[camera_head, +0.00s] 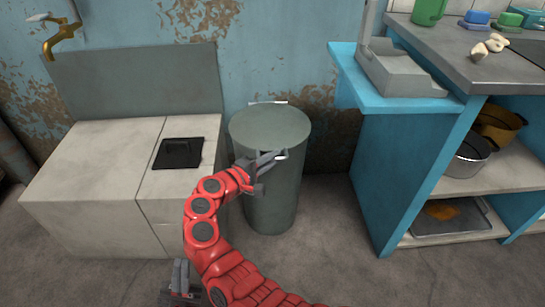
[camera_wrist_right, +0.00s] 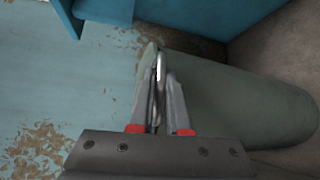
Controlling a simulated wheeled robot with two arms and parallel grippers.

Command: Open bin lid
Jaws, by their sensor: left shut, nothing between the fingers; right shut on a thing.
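The grey-green round bin (camera_head: 276,198) stands on the floor against the wall, and its side also shows in the wrist view (camera_wrist_right: 240,100). Its flat lid (camera_head: 270,124) lies level on the top, with a light metal piece at the back edge. My right gripper (camera_head: 272,160) is at the front rim and shut on the small shiny lid handle (camera_head: 283,155). In the wrist view the handle (camera_wrist_right: 160,66) shows between the fingertips, partly hidden. My left gripper (camera_head: 179,281) is low at the bottom, shut and empty, away from the bin.
A pale cabinet (camera_head: 90,168) with a black square plate (camera_head: 179,153) stands left of the bin. A blue shelf unit (camera_head: 385,180) with pots stands to the right. A brass tap (camera_head: 62,33) is at upper left. Floor is clear between bin and shelf.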

